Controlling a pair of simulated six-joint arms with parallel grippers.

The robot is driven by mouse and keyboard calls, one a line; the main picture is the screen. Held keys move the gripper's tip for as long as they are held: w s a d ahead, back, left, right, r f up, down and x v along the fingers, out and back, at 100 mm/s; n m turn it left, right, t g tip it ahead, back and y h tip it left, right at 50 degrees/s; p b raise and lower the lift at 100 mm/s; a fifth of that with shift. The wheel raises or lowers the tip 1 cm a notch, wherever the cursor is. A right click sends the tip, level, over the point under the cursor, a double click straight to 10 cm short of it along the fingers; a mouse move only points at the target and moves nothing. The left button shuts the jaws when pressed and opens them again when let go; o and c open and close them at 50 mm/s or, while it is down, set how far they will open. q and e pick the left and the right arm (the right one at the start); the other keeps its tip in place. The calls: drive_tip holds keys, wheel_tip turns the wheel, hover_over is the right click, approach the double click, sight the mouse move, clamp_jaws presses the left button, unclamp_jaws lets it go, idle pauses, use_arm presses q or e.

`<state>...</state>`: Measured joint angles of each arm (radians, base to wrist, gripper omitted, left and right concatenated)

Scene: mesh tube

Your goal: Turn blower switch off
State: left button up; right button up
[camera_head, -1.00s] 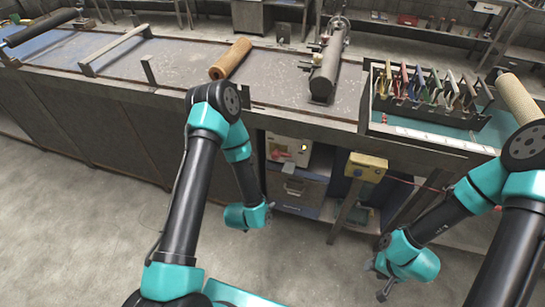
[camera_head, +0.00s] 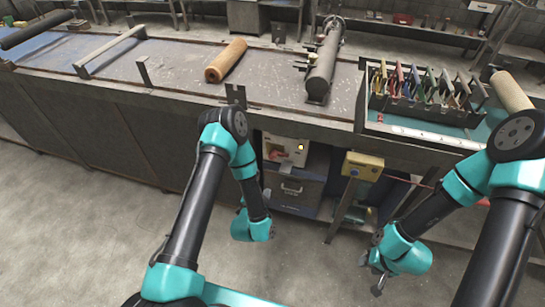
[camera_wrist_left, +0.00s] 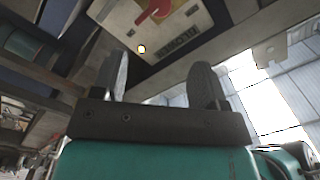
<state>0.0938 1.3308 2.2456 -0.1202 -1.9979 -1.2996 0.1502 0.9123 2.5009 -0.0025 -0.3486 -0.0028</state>
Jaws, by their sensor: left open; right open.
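The blower switch box (camera_head: 286,151) is a pale box under the bench front, with a red handle and a lit yellow lamp (camera_head: 301,147). In the left wrist view the pale panel (camera_wrist_left: 187,17) is at the top, with its red handle (camera_wrist_left: 155,12), the lit lamp (camera_wrist_left: 141,49) and a dark label. My left gripper (camera_wrist_left: 160,85) is open and empty below the panel, its fingers apart from the handle. In the head view its fingers are hidden behind my teal left wrist, low in front of the drawers. My right gripper (camera_head: 377,284) is open and empty at the lower right.
A grey drawer unit (camera_head: 295,190) stands below the switch box. A yellow box (camera_head: 362,166) is to its right under the bench edge. On the bench (camera_head: 190,65) are a brown roll (camera_head: 226,60), a dark tube (camera_head: 322,65) and a tool rack (camera_head: 420,92). The floor in front is clear.

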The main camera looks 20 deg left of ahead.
sight(272, 158)
use_arm(q)
drive_tip(key=w, duration=1.7)
drive_tip(key=shift+w+d, duration=0.1)
drive_tip(key=shift+w, duration=0.05)
drive_tip(key=c, duration=0.9)
